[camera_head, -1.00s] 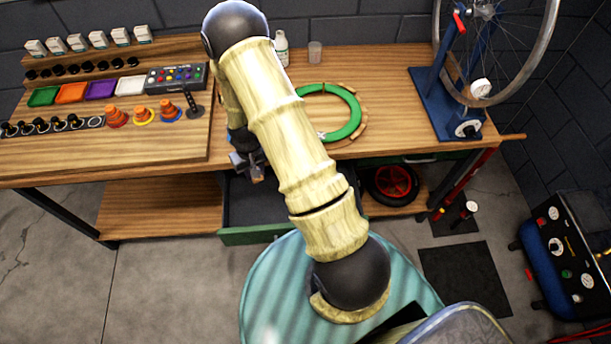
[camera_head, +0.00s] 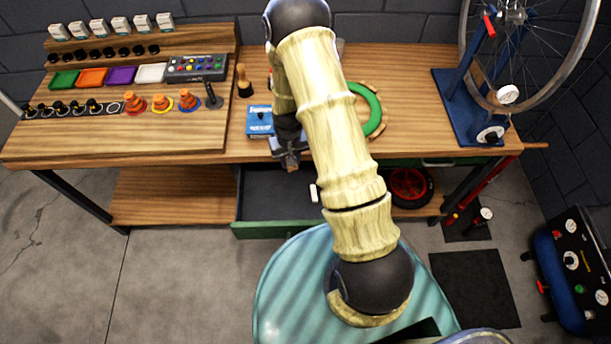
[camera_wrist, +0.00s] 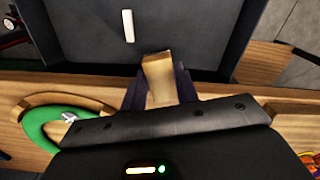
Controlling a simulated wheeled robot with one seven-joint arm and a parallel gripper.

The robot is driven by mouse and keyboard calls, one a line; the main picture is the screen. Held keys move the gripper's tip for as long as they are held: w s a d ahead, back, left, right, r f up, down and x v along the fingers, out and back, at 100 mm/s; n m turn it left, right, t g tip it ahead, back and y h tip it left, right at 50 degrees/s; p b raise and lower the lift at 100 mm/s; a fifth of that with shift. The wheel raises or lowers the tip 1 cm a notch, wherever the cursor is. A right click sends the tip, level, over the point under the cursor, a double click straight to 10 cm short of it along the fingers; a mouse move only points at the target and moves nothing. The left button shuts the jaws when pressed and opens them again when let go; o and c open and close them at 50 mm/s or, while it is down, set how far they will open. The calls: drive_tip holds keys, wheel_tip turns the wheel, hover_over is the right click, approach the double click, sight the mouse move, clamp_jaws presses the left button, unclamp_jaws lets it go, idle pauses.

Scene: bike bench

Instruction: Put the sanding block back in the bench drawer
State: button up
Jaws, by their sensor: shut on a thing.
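The sanding block (camera_wrist: 159,72) appears as a tan block between my fingers in the wrist view. My gripper (camera_wrist: 158,88) is shut on it. In the head view my gripper (camera_head: 290,160) hangs at the bench's front edge, over the back of the open drawer; the block is hard to make out there. The bench drawer (camera_head: 270,232) is pulled out, with a green front and dark interior. A small white piece (camera_head: 314,193) lies inside it and also shows in the wrist view (camera_wrist: 128,26). My arm hides part of the drawer's right side.
A blue box (camera_head: 259,118) and a wooden-handled tool (camera_head: 243,82) stand on the bench near my gripper. A green ring (camera_head: 372,110) lies to the right. A wheel stand (camera_head: 470,115) is farther right. Most of the drawer floor is bare.

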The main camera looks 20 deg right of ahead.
drive_tip(key=b, duration=0.1)
drive_tip(key=f+b, duration=0.1)
drive_tip(key=b, duration=0.1)
drive_tip(key=f+b, duration=0.1)
drive_tip(key=shift+w+d+f+m, duration=0.1)
drive_tip(key=shift+d+f+m, duration=0.1)
drive_tip(key=shift+d+m, duration=0.1)
drive_tip(key=f+m+b, duration=0.1)
drive_tip(key=b, duration=0.4)
drive_tip(key=f+m+b, duration=0.1)
drive_tip(key=f+b, duration=0.1)
drive_tip(key=b, duration=0.3)
drive_tip(key=f+m+b, duration=0.1)
drive_tip(key=f+b, duration=0.1)
drive_tip(key=b, duration=0.4)
drive_tip(key=shift+s+d+f, duration=0.2)
drive_tip(key=shift+s+d, duration=0.2)
drive_tip(key=shift+r, duration=0.1)
hover_over(297, 192)
drive_tip(key=shift+f, duration=3.15)
drive_tip(key=shift+f, duration=1.85)
